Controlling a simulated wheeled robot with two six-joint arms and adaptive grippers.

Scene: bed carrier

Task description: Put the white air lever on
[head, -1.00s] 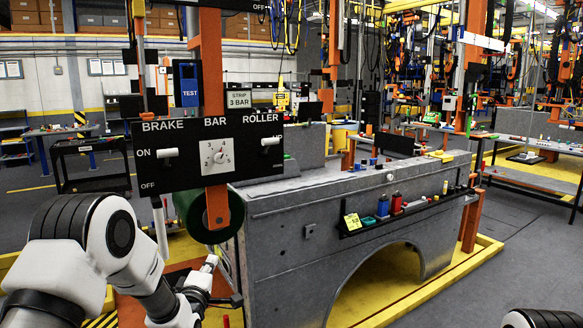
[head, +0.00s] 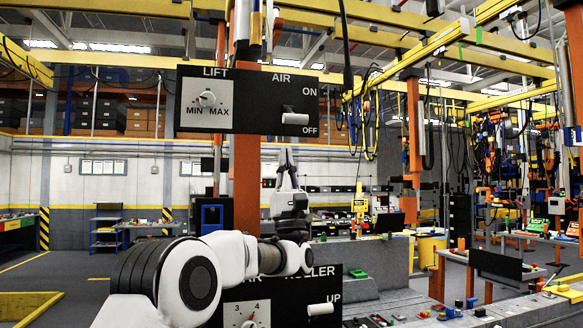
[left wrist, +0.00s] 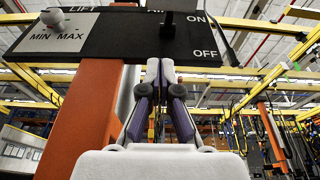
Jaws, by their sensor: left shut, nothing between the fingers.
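The air lever (head: 295,118) has a white handle on a black mount, on the right of a black panel (head: 255,120) marked LIFT and AIR. Its handle sits low, nearer the OFF mark than the ON mark. My left gripper (head: 286,153) points up just below the panel, under the lever, apart from it in the head view. Its fingers are shut and empty. In the left wrist view the shut fingertips (left wrist: 160,64) lie in front of the panel's lower edge, and the lever is seen only as a dark shape above them. My right gripper is out of view.
A LIFT knob (head: 206,98) sits left on the same panel. An orange post (head: 245,180) stands behind it. A lower panel (head: 285,300) with a ROLLER lever (head: 320,309) is partly behind my left arm. Open space lies right of the air panel.

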